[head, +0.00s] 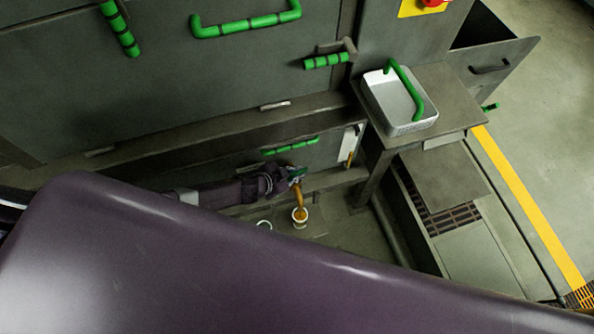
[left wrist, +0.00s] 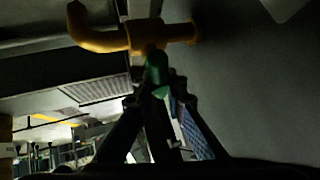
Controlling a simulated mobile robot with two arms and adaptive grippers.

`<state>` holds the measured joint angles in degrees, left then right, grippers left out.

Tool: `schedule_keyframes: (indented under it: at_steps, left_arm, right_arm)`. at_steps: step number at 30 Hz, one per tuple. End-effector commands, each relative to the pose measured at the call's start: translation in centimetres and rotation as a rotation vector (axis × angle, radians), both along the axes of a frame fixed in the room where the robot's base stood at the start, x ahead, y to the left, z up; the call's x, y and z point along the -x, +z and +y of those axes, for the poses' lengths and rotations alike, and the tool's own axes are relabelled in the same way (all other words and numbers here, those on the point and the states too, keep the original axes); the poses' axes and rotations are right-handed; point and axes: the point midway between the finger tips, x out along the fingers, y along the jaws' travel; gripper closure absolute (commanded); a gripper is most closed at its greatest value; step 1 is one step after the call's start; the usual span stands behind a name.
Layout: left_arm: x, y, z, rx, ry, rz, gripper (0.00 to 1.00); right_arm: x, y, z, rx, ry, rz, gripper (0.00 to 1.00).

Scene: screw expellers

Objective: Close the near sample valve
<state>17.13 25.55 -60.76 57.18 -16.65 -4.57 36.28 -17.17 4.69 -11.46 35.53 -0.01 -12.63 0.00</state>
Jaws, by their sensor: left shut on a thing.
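The near sample valve is a yellow-brown bent pipe (head: 298,196) low on the machine's side, with its spout pointing down. In the left wrist view the pipe (left wrist: 100,40) runs across the top, and its green handle (left wrist: 157,68) hangs from the valve body. My left gripper (head: 290,175) is at the valve in the head view, shut on the green handle. In the left wrist view, the fingers of my left gripper (left wrist: 155,92) close around the lower end of the handle. The handle's exact angle is hard to tell. My right gripper is not in view.
A small cup (head: 300,218) stands under the spout, with a pale ring-shaped rim (head: 264,225) to its left. Another orange spout (head: 349,159) is farther right. A metal tray with a green handle (head: 390,110) sits on a stand. My purple arm hides the foreground.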

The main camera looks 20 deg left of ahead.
Motion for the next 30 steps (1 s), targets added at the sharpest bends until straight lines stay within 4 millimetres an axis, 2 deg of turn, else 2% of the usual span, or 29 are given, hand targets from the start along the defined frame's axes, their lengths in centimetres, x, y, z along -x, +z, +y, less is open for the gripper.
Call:
schedule_keyframes:
  at_steps: [12,29,30]
  left_arm:
    - [0.09,-0.01,-0.02,-0.003,-0.2,-0.001,1.0]
    - [0.23,-0.05,-0.15,-0.002,-0.231,0.0,1.0]
    - [0.23,-0.05,-0.15,-0.002,-0.231,0.0,0.84]
  right_arm:
    - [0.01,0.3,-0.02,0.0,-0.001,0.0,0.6]
    - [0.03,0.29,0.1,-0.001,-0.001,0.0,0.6]
    - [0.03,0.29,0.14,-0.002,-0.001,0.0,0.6]
